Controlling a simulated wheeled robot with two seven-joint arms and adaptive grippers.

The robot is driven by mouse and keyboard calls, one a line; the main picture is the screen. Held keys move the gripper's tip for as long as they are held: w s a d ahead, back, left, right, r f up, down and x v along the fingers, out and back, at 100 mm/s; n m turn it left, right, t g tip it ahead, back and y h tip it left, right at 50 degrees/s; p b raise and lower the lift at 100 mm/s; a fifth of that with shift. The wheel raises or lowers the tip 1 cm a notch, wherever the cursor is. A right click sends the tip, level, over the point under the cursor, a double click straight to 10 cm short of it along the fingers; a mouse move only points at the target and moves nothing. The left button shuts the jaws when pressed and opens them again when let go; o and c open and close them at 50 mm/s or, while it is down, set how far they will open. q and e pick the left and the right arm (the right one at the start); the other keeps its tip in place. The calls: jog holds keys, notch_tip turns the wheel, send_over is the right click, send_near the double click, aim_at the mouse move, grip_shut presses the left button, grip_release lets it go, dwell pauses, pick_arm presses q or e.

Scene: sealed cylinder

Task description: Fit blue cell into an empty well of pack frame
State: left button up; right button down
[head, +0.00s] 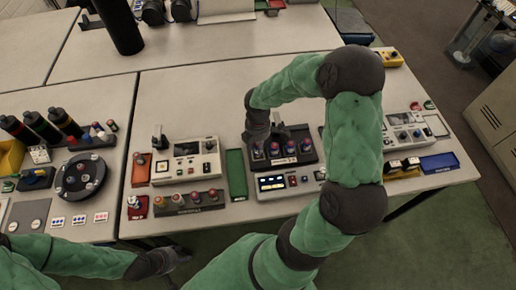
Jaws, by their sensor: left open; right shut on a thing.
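The pack frame (308,157) looks like a dark block in the middle of the table, with several cells with reddish and bluish tops standing in it. My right gripper (257,143) points down at the frame's left end. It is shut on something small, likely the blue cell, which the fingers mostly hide. I cannot tell whether that cell is above a well or inside it. My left gripper (178,257) is open and empty, low in front of the table's edge, away from the frame.
A display box (272,184) sits in front of the frame. A blue tray (439,162) lies at the right.

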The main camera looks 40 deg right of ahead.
jog(key=shift+w+d+f, duration=0.3)
jog(key=shift+w+f, duration=0.05)
jog(key=shift+f, duration=0.2)
jog(key=shift+w+d+f, duration=0.3)
jog(key=shift+f, duration=0.25)
jog(key=shift+w+d+f+b, duration=0.15)
jog(key=shift+f+b, duration=0.55)
jog(key=shift+f, duration=0.95)
jog(key=shift+f, duration=0.3)
jog(key=c, duration=0.9)
grip_release()
jog(key=shift+r, duration=0.55)
notch_tip(320, 180, up, 12)
jog(key=p, duration=0.3)
jog(key=shift+f, duration=0.2)
jog(key=shift+r, duration=0.1)
